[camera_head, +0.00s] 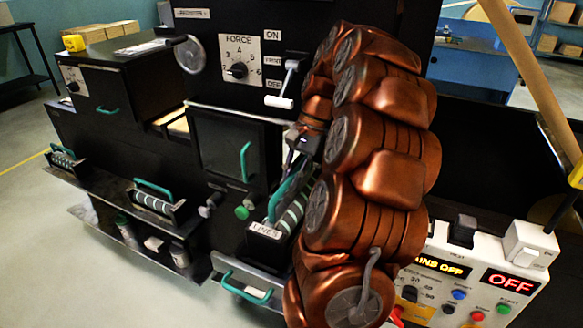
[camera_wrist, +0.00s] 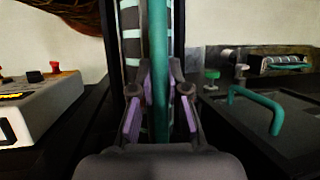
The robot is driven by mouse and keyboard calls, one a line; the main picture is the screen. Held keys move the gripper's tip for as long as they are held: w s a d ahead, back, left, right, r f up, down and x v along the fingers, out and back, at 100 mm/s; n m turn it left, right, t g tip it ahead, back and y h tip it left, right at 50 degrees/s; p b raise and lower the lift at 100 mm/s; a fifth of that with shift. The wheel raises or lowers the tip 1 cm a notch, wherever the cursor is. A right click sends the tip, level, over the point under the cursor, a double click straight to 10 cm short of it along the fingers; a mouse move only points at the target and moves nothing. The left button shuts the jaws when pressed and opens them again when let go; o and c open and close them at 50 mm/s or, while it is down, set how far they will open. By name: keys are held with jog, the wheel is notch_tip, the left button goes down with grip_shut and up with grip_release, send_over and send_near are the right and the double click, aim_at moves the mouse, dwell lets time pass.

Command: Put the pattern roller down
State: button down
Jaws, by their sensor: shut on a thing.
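The pattern roller (camera_head: 292,213) is dark with pale stripes and has a teal handle. It lies in or just over a holder labelled "LINES" (camera_head: 264,231) at the machine's front; I cannot tell if it bears on it. My gripper (camera_head: 288,170) is above it, partly hidden by my copper-coloured arm. In the wrist view, my gripper (camera_wrist: 160,95) is shut on the teal handle (camera_wrist: 160,45), with purple pads on both sides. The striped roller (camera_wrist: 132,48) shows behind the handle. The roller's right end is hidden by my arm in the head view.
Two other teal-handled rollers sit in holders on the ledge, one in the middle (camera_head: 154,203) and one at far left (camera_head: 62,158). A white control box (camera_head: 470,270) reading "OFF" stands at right. A dark panel with a teal handle (camera_head: 244,160) rises behind the roller. A drawer (camera_head: 247,283) is below.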

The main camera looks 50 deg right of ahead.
aim_at(298, 190)
jog(key=shift+f, duration=0.55)
jog(key=c, duration=1.2)
grip_release()
jog(key=shift+o, duration=0.2)
jog(key=shift+b+v, duration=0.8)
jog(key=shift+v, duration=1.75)
jog(key=shift+d+r+p, duration=0.1)
jog(key=shift+r+p, duration=0.5)
jog(key=shift+r, duration=0.1)
jog(key=shift+d+r+p, duration=0.35)
jog(key=shift+r+p, duration=0.05)
jog(key=shift+r, duration=0.15)
